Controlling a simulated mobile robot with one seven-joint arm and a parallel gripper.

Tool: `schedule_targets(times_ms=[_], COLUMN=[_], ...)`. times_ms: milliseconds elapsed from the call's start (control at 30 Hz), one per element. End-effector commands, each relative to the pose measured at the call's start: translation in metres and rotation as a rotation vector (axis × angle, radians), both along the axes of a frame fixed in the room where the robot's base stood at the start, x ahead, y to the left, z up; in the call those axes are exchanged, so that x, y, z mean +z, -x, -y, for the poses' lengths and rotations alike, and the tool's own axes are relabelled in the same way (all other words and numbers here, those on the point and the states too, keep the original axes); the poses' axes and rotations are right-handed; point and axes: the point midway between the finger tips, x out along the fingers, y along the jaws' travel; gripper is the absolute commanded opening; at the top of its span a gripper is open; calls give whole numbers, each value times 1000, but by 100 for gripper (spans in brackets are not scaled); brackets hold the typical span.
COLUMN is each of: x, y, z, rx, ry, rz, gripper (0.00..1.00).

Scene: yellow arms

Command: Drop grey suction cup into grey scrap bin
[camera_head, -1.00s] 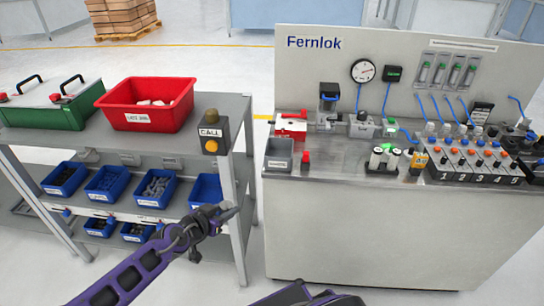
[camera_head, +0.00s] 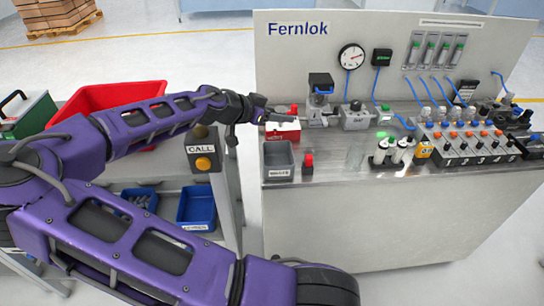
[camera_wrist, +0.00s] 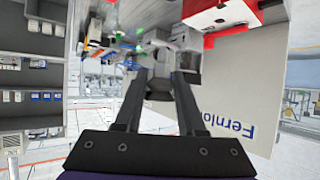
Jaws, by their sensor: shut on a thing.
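My gripper (camera_head: 277,115) reaches over the bench's left end, beside and partly in front of the red fixture (camera_head: 283,134). In the wrist view the two dark fingers of my gripper (camera_wrist: 160,72) close in on a small grey piece (camera_wrist: 157,46), which looks like the suction cup. Its outline blends with the bench items behind it. The grey scrap bin (camera_head: 290,174), small and open-topped with a white front label, stands at the bench's front left corner. My gripper is above and behind it in the picture, not over its opening. The bin's inside looks empty.
A red knob (camera_head: 307,160) stands just right of the bin. White cylinders (camera_head: 390,150) and a valve panel (camera_head: 470,145) are farther right. The call-button box (camera_head: 202,150) and a red crate (camera_head: 75,98) are at left, partly behind my arm.

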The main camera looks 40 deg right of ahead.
Motion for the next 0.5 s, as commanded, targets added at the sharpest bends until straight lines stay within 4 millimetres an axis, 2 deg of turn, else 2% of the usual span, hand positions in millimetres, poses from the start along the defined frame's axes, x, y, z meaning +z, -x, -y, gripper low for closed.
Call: schedule_targets(times_ms=[267,500], x=[-20,-52], y=[0,0], z=[0,0], rx=[1,0], ry=[0,0], rz=[-3,-2], gripper=[0,0])
